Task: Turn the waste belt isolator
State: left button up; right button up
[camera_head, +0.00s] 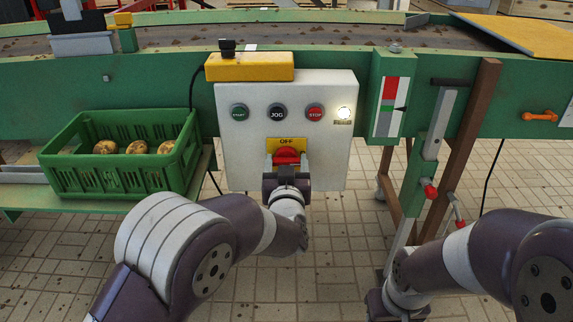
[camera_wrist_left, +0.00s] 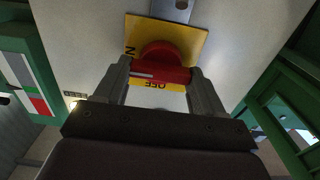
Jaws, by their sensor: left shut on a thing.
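The isolator is a red rotary knob (camera_head: 287,156) on a yellow plate (camera_head: 274,144) marked OFF, low on the white control box (camera_head: 335,165). My left gripper (camera_head: 287,178) is at the knob from below, shut on it. In the left wrist view the red knob (camera_wrist_left: 162,66) sits between the two fingers of the left gripper (camera_wrist_left: 164,85), and its handle lies across the gap. The plate also shows there (camera_wrist_left: 139,31), with OFF and part of ON readable. My right arm is at the lower right in the head view; its gripper's fingers cannot be made out.
The box carries START (camera_head: 239,112), JOG (camera_head: 277,112) and STOP (camera_head: 315,112) buttons and a lit lamp (camera_head: 343,113). A green crate (camera_head: 95,183) with several potatoes stands left. A lever with a red grip (camera_head: 430,191) is at right.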

pick_arm(q)
jog(key=shift+n, duration=0.3)
jog(key=n+b, duration=0.1)
jog(key=n, duration=0.3)
jog(key=shift+a+f+b, duration=0.1)
jog(key=shift+b, duration=0.3)
jog(key=n+b, duration=0.2)
jog(key=n, duration=0.2)
jog(key=shift+f, duration=0.1)
jog(key=n+b, duration=0.4)
jog(key=n, duration=0.1)
jog(key=shift+f+n, duration=0.15)
jog(key=shift+n, duration=0.15)
jog(key=n+b, duration=0.2)
jog(key=n, duration=0.1)
jog(key=shift+n+b, duration=0.4)
jog(key=shift+b, duration=0.1)
